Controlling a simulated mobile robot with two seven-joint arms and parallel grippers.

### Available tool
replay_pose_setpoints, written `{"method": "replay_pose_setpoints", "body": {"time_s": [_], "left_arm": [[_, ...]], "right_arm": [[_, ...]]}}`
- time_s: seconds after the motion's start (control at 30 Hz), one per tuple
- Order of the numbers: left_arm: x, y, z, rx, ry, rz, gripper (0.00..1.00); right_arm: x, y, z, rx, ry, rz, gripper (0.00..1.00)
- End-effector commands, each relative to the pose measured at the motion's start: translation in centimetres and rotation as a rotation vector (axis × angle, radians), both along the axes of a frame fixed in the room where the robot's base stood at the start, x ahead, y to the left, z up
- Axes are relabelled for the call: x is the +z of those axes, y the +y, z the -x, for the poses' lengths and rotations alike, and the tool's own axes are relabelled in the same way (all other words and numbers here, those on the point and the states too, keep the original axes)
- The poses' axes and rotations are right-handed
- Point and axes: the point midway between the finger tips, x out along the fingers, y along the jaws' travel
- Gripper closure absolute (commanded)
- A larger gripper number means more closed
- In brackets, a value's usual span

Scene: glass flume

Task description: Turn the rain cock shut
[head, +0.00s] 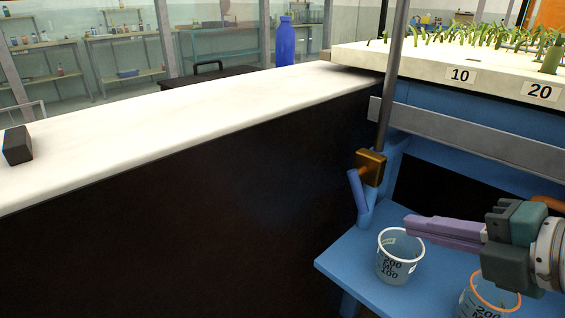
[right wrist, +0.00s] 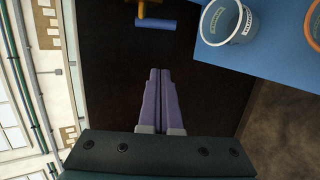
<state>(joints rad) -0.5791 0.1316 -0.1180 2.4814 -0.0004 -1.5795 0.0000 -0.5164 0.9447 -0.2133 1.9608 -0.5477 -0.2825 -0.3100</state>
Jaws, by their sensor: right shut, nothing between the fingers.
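The rain cock is a brass block (head: 371,166) on a thin upright grey pipe, with a blue handle (head: 357,191) slanting down from it. In the right wrist view the blue handle (right wrist: 155,23) lies crosswise near the top edge, with part of the brass body (right wrist: 146,10) above it. My right gripper (head: 409,225) is shut and empty, its purple fingers together and pointing left. It is to the right of and lower than the handle in the head view, apart from it. The right wrist view shows its closed fingertips (right wrist: 159,73) with a gap to the handle. My left gripper is out of view.
A clear measuring cup (head: 401,262) stands on the blue shelf (head: 350,257) below the fingers, and an orange-rimmed cup (head: 489,297) stands below my right wrist. A planted tray (head: 428,66) is above. A white counter (head: 170,120) with a blue bottle (head: 285,42) runs left.

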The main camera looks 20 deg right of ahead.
Motion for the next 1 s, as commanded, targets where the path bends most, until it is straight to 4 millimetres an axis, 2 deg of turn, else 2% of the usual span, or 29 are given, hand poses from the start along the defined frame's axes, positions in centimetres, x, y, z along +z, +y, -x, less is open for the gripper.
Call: {"method": "replay_pose_setpoints", "body": {"time_s": [0.67, 0.8, 1.0], "left_arm": [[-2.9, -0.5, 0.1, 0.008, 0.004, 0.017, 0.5], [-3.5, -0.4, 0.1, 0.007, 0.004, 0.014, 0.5], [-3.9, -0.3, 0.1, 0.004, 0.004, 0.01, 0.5]], "right_arm": [[-4.4, 1.3, -8.6, -0.007, -0.007, -0.001, 1.0], [-5.1, 0.1, -10.3, -0.007, -0.005, 0.003, 1.0], [-5.5, -0.8, -11.4, -0.005, -0.003, 0.001, 1.0]]}}
